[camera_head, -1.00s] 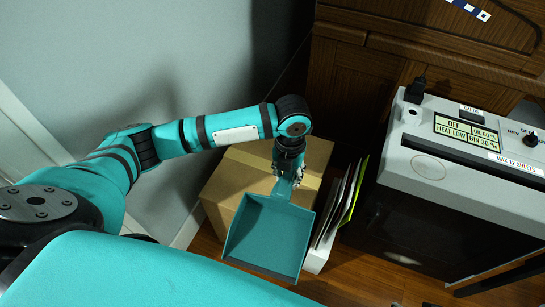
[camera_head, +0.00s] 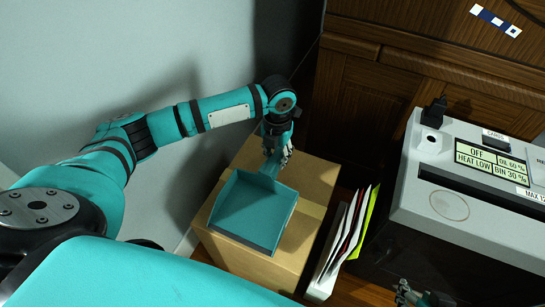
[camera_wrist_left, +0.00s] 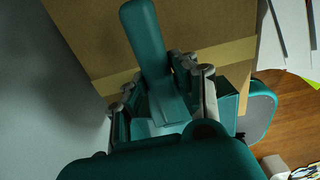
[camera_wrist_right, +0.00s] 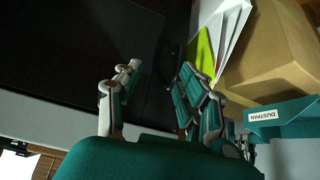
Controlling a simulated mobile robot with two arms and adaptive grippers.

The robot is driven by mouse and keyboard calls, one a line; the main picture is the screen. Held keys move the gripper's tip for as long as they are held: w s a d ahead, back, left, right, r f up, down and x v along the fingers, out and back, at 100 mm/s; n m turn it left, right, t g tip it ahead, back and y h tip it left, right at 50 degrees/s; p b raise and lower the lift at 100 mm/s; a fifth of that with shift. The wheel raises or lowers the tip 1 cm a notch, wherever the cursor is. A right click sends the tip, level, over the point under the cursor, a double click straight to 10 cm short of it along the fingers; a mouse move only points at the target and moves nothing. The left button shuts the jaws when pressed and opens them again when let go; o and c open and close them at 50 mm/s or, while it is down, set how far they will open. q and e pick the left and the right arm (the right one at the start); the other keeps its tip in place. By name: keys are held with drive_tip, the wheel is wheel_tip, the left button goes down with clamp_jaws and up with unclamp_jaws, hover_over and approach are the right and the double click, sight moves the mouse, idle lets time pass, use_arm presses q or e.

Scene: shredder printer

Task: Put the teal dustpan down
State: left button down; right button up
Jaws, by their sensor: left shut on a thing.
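The teal dustpan (camera_head: 252,212) has a flat square pan and a handle. My left gripper (camera_head: 276,155) is shut on its handle, which shows in the left wrist view (camera_wrist_left: 147,40). In the head view the pan lies over the top of the cardboard box (camera_head: 322,178); I cannot tell whether it touches. The right wrist view shows part of the dustpan with a white "DUSTPAN" label (camera_wrist_right: 278,115), beside the box (camera_wrist_right: 265,50). My right gripper (camera_wrist_right: 160,80) is open and empty, before the dark shredder front. Only its tip shows at the head view's bottom edge.
White folders and a green one (camera_head: 345,240) stand upright just right of the box. The grey and black shredder (camera_head: 450,205) is further right. A wooden cabinet (camera_head: 350,100) stands behind. A pale wall is close on the left.

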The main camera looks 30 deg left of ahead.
use_arm(q)
drive_tip(key=w+a+f+b, duration=0.1)
drive_tip(key=f, duration=0.1)
drive_tip(key=w+a+f+b, duration=0.1)
drive_tip(key=shift+w+a+f, duration=0.35)
drive_tip(key=shift+w, duration=0.05)
use_arm(e)
drive_tip(key=w+a+r+t, duration=0.1)
drive_tip(key=w+r+t, duration=0.1)
drive_tip(key=w, duration=0.1)
drive_tip(key=w+a+r+t+y, duration=0.1)
drive_tip(key=w+r+t, duration=0.1)
drive_tip(key=r, duration=0.1)
drive_tip(key=w+a+r+t, duration=0.1)
drive_tip(key=w+r+t, duration=0.1)
drive_tip(key=w, duration=0.1)
drive_tip(key=shift+w+a+r+t+y, duration=0.2)
drive_tip(key=shift+w+t+y, duration=0.1)
drive_tip(key=shift+y, duration=0.1)
use_arm(q)
drive_tip(key=shift+f, duration=0.1)
use_arm(e)
drive_tip(key=shift+w+a+r, duration=0.1)
drive_tip(key=shift+w+r, duration=0.05)
drive_tip(key=shift+r, duration=0.2)
use_arm(q)
drive_tip(key=c, duration=1)
unclamp_jaws()
drive_tip(key=shift+c, duration=0.2)
